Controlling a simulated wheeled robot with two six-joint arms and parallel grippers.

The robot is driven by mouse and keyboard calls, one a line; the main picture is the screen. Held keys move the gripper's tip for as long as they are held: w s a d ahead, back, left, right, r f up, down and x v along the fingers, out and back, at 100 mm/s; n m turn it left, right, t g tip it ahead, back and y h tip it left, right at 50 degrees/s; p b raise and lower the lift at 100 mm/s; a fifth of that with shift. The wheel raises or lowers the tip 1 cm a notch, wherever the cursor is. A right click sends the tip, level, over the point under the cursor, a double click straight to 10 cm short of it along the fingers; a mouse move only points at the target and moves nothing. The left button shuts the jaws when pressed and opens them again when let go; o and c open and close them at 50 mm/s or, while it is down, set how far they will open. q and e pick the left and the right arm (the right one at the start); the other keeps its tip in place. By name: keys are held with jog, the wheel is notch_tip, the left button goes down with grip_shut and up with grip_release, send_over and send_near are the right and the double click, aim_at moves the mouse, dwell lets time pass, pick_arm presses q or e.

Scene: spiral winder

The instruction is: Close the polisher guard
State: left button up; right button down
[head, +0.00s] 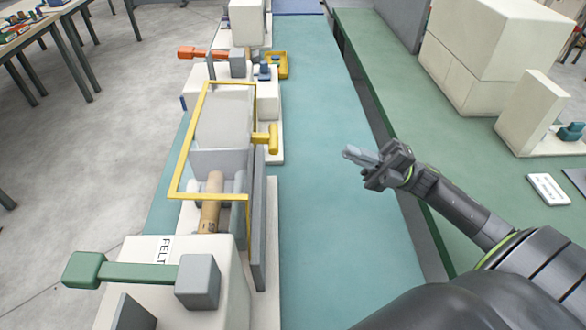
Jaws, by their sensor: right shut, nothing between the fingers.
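The polisher guard (212,83) is a clear panel in a yellow frame, with a yellow handle (266,138) on its right side. It stands tilted up over the polisher, with its near lower edge above a tan roller (211,203). The polisher body (210,252) is white and carries a "FELT" label. My right gripper (351,152) is shut and empty, over the teal bench to the right of the handle and well apart from it. My left gripper is not in view.
A green lever (135,271) with a grey block juts out at the near left. An orange-handled machine (205,53) and a yellow bracket (282,66) stand behind the guard. The teal bench top (320,230) right of the polisher is clear. White blocks (480,45) stand on the green bench at right.

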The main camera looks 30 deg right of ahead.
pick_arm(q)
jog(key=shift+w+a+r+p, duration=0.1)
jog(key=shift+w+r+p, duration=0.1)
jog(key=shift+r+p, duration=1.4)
pick_arm(e)
jog(key=w+a+r, duration=0.3)
jog(key=w+a, duration=0.2)
jog(key=a, duration=0.6)
jog(key=shift+w+p, duration=0.25)
jog(key=shift+p, duration=0.1)
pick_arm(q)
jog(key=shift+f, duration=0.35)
pick_arm(e)
jog(key=shift+a, duration=0.1)
